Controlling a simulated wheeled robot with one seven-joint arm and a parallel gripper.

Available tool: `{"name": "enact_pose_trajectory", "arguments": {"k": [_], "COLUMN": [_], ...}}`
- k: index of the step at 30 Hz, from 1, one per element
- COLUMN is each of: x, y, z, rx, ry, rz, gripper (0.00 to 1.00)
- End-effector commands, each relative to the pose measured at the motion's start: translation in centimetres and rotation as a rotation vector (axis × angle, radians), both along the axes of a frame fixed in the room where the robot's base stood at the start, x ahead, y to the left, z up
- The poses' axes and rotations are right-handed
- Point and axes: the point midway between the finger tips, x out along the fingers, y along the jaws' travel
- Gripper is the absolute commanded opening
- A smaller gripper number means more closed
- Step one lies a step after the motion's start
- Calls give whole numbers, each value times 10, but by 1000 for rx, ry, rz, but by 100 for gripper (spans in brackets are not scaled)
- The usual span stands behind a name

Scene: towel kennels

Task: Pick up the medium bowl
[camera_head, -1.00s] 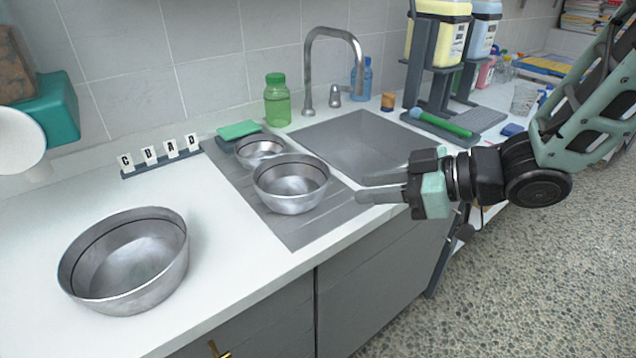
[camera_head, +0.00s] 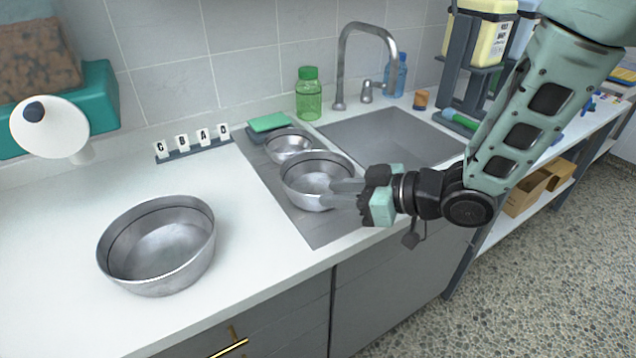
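The medium bowl (camera_head: 299,190) is a shiny metal bowl, upright on the grey ridged drainboard beside the sink. My gripper (camera_head: 327,193) is open at the bowl's right side, with its fingers pointing left. One finger overlaps the bowl's inside in the picture and the other overlaps its front right wall. I cannot tell whether either finger touches the bowl. A smaller metal bowl (camera_head: 288,146) stands just behind it. A larger metal bowl (camera_head: 158,250) stands apart on the white counter at the left.
The sink basin (camera_head: 385,135) and tap (camera_head: 343,75) are behind and right of the gripper. A green sponge (camera_head: 268,122), a green bottle (camera_head: 309,95) and letter cards (camera_head: 192,143) stand along the back. White counter is clear between the large bowl and the drainboard.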

Motion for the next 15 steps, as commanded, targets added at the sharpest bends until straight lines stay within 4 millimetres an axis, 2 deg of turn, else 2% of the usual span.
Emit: {"name": "enact_pose_trajectory", "arguments": {"k": [5, 10, 15], "x": [3, 8, 16], "y": [11, 35, 49], "z": [-3, -9, -16], "rx": [0, 0, 0], "ry": [1, 2, 0], "rz": [2, 4, 0], "gripper": [30, 30, 30]}}
